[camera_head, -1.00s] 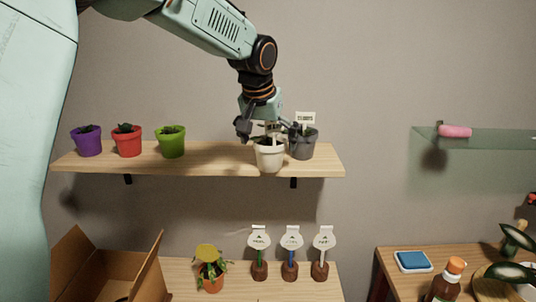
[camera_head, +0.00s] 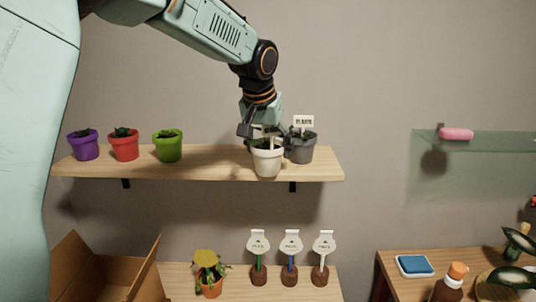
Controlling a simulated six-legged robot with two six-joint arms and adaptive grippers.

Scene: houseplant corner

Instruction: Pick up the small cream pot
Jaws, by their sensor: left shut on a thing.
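The small cream pot (camera_head: 267,160) is at the right part of the wooden wall shelf (camera_head: 215,162), near its front edge. It is upright and has a plant and a pale label in it. My left gripper (camera_head: 265,135) reaches down from above and is shut on the cream pot at its top. The fingers partly hide the pot's rim and plant. Whether the pot's base touches the shelf I cannot tell. My right gripper is not in view.
A grey pot (camera_head: 300,149) with a label stands close to the right of the cream pot. Purple (camera_head: 84,147), red (camera_head: 124,147) and green (camera_head: 168,148) pots stand at the shelf's left. Below are an open cardboard box (camera_head: 92,276), a small orange pot (camera_head: 211,288) and three labelled stakes.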

